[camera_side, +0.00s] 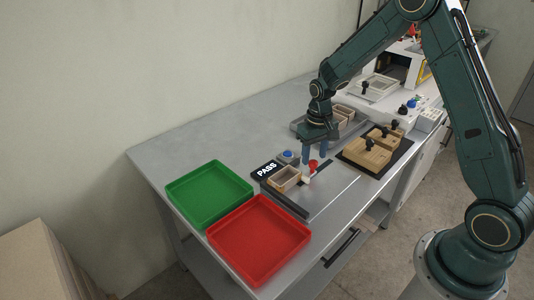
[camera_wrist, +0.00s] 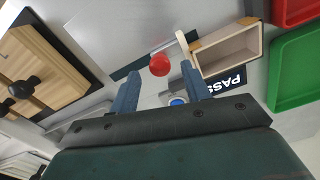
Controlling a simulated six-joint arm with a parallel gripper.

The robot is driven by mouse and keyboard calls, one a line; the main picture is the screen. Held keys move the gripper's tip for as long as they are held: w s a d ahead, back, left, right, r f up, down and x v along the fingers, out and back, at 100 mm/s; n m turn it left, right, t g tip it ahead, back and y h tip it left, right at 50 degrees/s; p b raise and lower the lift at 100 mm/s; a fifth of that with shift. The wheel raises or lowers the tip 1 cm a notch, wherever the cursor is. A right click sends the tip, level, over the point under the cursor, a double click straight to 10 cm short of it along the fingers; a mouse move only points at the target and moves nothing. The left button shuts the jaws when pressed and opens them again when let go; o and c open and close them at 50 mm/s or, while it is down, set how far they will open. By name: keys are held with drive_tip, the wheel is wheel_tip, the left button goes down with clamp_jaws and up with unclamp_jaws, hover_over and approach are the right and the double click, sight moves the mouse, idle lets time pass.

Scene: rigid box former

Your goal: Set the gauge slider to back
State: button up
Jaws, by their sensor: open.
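The gauge slider's red knob (camera_side: 312,164) stands on the grey gauge plate, close to a dark slot. In the wrist view the round red knob (camera_wrist: 160,65) lies between the tips of my two blue fingers, with space on both sides. My gripper (camera_side: 314,159) is open and points down over the knob; the wrist view also shows the open gripper (camera_wrist: 160,70). I cannot tell whether the fingertips reach down to the knob's height. A pale bar (camera_wrist: 182,43) sits between the knob and a small open wooden box (camera_wrist: 226,50).
A PASS display (camera_side: 266,170) and a blue button (camera_side: 288,155) are beside the wooden box. A green tray (camera_side: 208,222) and a red tray (camera_side: 216,248) stand at the near left. Wooden blocks with dark knobs (camera_side: 366,157) lie to the right.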

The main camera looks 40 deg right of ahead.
drive_tip(key=shift+f, duration=0.9)
clamp_jaws()
drive_tip(key=shift+d, duration=4.65)
unclamp_jaws()
drive_tip(key=shift+r, duration=0.2)
wheel_tip(320, 180, up, 14)
drive_tip(key=shift+f, duration=0.25)
